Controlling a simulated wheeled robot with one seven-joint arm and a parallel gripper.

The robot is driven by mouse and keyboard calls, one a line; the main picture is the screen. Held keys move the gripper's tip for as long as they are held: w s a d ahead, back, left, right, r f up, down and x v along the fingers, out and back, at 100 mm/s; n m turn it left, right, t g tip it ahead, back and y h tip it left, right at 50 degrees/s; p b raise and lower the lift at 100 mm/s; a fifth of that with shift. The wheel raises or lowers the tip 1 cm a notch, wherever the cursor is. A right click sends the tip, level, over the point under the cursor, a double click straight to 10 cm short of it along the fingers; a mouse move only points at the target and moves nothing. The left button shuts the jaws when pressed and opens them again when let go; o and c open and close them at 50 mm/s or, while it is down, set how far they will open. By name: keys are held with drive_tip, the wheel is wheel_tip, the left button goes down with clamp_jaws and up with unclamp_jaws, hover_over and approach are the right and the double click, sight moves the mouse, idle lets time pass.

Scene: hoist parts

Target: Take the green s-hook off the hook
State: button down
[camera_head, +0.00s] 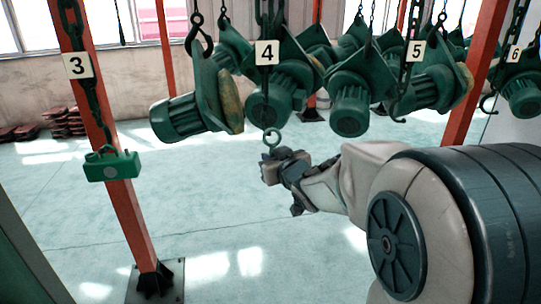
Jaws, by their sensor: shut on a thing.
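The green s-hook (271,137) shows as a small green ring just above my gripper (273,158). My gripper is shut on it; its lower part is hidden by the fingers. The chain with the number 4 sign (267,52) hangs above the ring, in front of a green hoist motor. I cannot make out a hook at this chain's lower end, and the ring looks apart from the chain.
A green block (113,165) hangs from the chain with sign 3 (78,66) at left. Green hoist motors (182,115) hang in a row behind. Bare dark hooks (397,117) hang near signs 5 and 6.

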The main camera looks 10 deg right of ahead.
drive_tip(key=s+f, duration=0.1)
drive_tip(key=s, duration=0.8)
drive_tip(key=shift+s+f, duration=0.35)
drive_tip(key=shift+s, duration=0.05)
